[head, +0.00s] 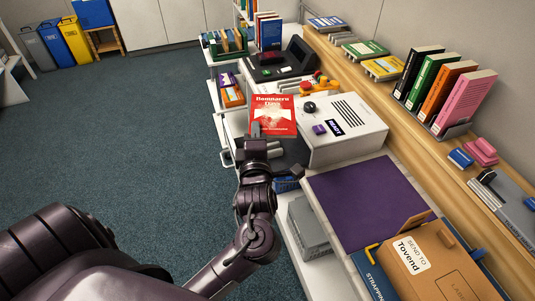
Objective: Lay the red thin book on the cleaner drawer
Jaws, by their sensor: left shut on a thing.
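The red thin book (273,108), with white lettering on its cover, is held by my left gripper (259,136). The gripper is shut on the book's near edge. The book is beside the white machine (350,134) marked READY, over what looks like its pulled-out drawer (230,140). The book and my arm hide much of that drawer. I cannot tell whether the book touches it. My right gripper is not in view.
A purple mat (365,198) and a cardboard box (435,262) lie nearer on the bench. Upright books (446,90) stand on the wooden shelf at right. A dark device (283,64) is behind the machine. The blue carpet (140,140) at left is clear.

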